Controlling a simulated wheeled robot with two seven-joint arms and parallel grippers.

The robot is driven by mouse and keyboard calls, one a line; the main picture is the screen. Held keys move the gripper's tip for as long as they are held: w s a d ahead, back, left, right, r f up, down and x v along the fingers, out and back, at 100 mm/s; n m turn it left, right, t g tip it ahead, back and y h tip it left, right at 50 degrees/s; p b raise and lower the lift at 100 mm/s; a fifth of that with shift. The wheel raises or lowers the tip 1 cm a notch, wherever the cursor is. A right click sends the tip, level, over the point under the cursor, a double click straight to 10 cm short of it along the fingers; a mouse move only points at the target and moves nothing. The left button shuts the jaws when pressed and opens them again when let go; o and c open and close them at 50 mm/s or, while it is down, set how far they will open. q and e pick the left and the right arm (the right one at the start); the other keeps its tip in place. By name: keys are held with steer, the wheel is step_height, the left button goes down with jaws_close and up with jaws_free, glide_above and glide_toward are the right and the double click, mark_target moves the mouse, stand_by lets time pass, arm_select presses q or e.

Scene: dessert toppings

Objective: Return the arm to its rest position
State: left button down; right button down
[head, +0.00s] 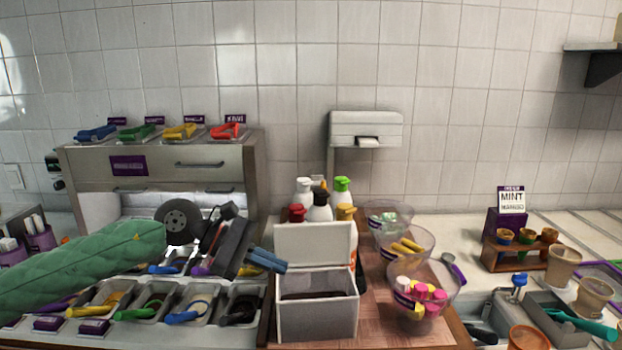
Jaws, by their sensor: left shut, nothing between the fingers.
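My left arm (90,265), in a green quilted sleeve, comes in from the left above the topping trays. Its wrist ends in a round dark disc, with the dark left gripper (227,240) just beyond it. The gripper is shut and empty, over the right part of the topping station and left of the white open-lidded box (316,318). The sleeve and wrist hide part of the station. My right gripper is not in view.
Topping trays (184,317) with coloured-handled scoops lie below the arm. Squeeze bottles (342,192) stand behind the box. Clear bowls (402,243) stand on the wooden board, one with pink and yellow pieces. Cones in a wooden rack (515,260) and cups stand at right.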

arm_select(q)
steer(key=s+a+f+m+t+y, duration=0.1)
steer(key=a+f+m+t+y, duration=0.5)
steer(key=a+f+m, duration=0.8)
steer(key=s+a+f+m+t+y, duration=0.1)
steer(key=a+f+m+t+y, duration=0.7)
steer(key=m, duration=0.9)
steer(key=s+a+f+n+g+y, duration=0.1)
steer(key=s+a+f+n+g, duration=0.3)
steer(key=s+f, duration=0.4)
steer(key=s+a+f+n+g+y, duration=0.25)
steer(key=s+a+f, duration=0.25)
steer(key=s, duration=0.5)
steer(key=s+a+f+n+g+y, duration=0.1)
steer(key=s+a+f+n+g, duration=0.3)
steer(key=s+f, duration=0.4)
steer(key=s+d+f+n+h, duration=0.1)
steer(key=s+d+n+h, duration=0.1)
steer(key=d, duration=1.2)
steer(key=s+d+f+n+g+h, duration=0.1)
steer(key=d+n+h, duration=0.3)
steer(key=d, duration=1)
steer(key=shift+s+d+h, duration=0.15)
steer(key=shift+s+h, duration=0.25)
steer(key=shift+h, duration=0.45)
